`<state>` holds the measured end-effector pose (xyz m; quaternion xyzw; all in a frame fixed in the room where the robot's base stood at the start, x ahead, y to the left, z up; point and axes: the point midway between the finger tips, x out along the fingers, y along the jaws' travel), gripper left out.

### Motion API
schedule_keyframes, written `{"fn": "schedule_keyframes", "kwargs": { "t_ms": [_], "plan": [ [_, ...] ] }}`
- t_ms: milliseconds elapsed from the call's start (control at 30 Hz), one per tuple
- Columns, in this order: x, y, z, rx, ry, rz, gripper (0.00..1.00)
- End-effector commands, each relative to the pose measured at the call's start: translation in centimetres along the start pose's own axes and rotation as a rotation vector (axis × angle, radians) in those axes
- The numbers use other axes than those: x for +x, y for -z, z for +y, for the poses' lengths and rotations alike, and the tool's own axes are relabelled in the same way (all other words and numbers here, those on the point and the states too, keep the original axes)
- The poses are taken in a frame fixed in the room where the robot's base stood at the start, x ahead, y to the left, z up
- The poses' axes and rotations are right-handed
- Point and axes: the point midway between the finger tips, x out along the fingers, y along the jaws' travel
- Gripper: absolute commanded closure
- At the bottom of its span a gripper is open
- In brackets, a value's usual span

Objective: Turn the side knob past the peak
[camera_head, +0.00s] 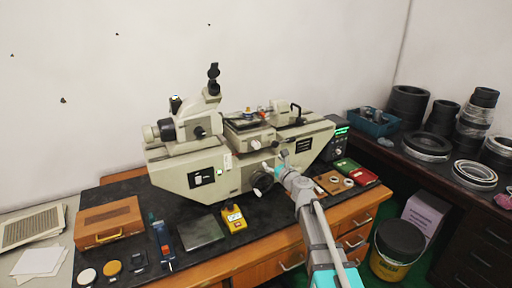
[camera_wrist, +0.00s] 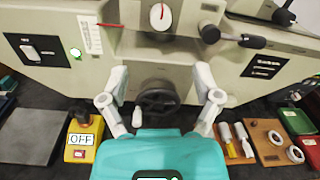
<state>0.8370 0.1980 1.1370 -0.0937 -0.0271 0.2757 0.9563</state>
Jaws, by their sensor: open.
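The grey measuring machine (camera_head: 215,175) stands on the black mat. A dark round handwheel (camera_head: 262,181) sticks out low on its front; it also shows in the wrist view (camera_wrist: 158,99), framed between my fingers. I cannot tell for sure which control is the side knob. A small black knob with a lever (camera_wrist: 212,34) sits higher to the right. A white dial with a red pointer (camera_wrist: 161,15) is above the handwheel. My gripper (camera_head: 280,162) is open and empty in front of the machine; it also shows in the wrist view (camera_wrist: 161,77). Contact with the handwheel cannot be told.
A yellow box marked OFF (camera_wrist: 82,139) and a dark plate (camera_head: 200,232) lie left of my gripper. A wooden board with rings (camera_wrist: 275,143) and a red case (camera_head: 358,173) lie right. A green-lit display (camera_head: 340,140) stands at the machine's right end.

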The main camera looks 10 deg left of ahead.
Motion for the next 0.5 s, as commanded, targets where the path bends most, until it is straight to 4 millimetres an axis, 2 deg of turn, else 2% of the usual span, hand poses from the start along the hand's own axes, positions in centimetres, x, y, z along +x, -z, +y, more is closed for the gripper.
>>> {"fn": "schedule_keyframes", "kwargs": {
  "t_ms": [267,500],
  "plan": [
    [2.8,0.0,0.0,-0.001,-0.001,0.0,0.19],
    [6.5,0.0,-0.1,-0.001,-0.001,0.0,0.19]
  ]
}}
